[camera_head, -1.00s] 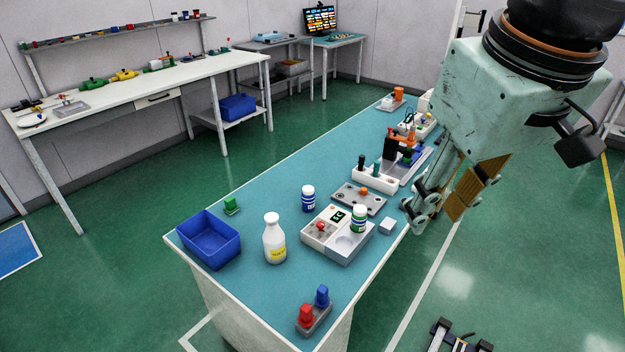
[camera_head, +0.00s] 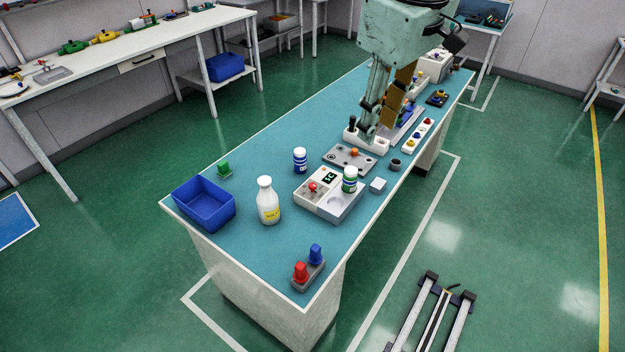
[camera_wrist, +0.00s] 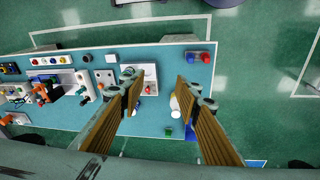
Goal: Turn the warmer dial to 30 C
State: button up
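The warmer (camera_head: 341,208) is a pale box near the middle of the table, with a small dark green display (camera_head: 329,177) whose reading is too small to tell. Its red dial (camera_head: 313,187) sits on the left part of the top. A white bottle with a green and blue label (camera_head: 350,180) stands on its right part. The warmer (camera_wrist: 149,71) also shows between my fingers in the wrist view. My gripper (camera_head: 371,138) is beyond the warmer in the head view, pointing down, apart from the dial. Its fingers are spread and empty in the wrist view (camera_wrist: 160,84).
Near the warmer stand a blue-and-white bottle (camera_head: 300,160), a white bottle with yellow label (camera_head: 268,202), a grey plate with an orange knob (camera_head: 349,158) and a white block (camera_head: 378,185). A blue bin (camera_head: 204,204) and red-and-blue block holder (camera_head: 308,273) are at the near end.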

jog(key=w+a+f+n+p, duration=0.2)
jog(key=w+f+n, duration=0.15)
jog(key=w, duration=0.55)
jog(key=n+g+p, duration=0.2)
jog(key=n+p, duration=0.4)
jog(key=n, duration=0.2)
send_over(313, 184)
notch_tip(313, 184, down, 25)
jog(key=shift+s+a+r+b, duration=0.1)
jog(key=shift+s+r+b, duration=0.05)
jog(key=shift+b, duration=0.15)
jog(key=shift+f+p, duration=0.6)
jog(key=shift+f, duration=6.25)
jog(key=c, duration=0.8)
